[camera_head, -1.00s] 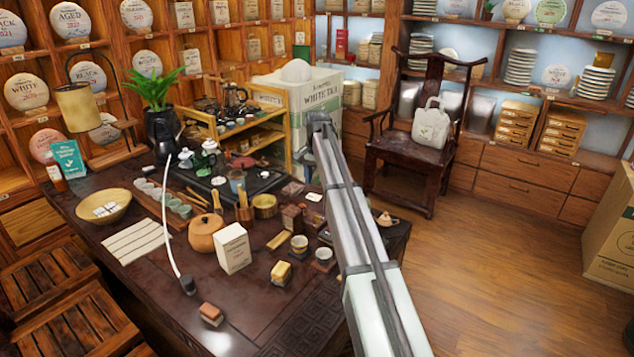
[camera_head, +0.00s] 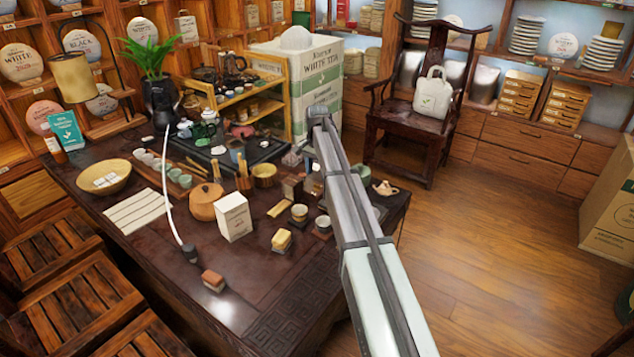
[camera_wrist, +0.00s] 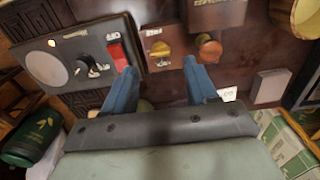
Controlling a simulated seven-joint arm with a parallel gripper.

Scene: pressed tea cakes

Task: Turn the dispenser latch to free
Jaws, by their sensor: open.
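In the wrist view, my gripper (camera_wrist: 160,68) has two blue fingers standing wide apart, with nothing held between them. A small yellow turning piece (camera_wrist: 159,48) on a dark labelled mount shows just beyond the gap between the fingertips. It looks like the dispenser latch, but its label is too small to read. The fingertips appear apart from it. An orange-brown round knob (camera_wrist: 209,49) is to its right, beyond the right finger. In the head view, my arm covers most of the gripper and I cannot make out the latch.
A dark panel (camera_wrist: 62,38) with a dial and a red switch (camera_wrist: 118,56) lies close left of the left finger. In the head view, the tea table (camera_head: 180,325) is crowded with a white box (camera_head: 233,217), cups and a clay pot (camera_head: 206,203).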

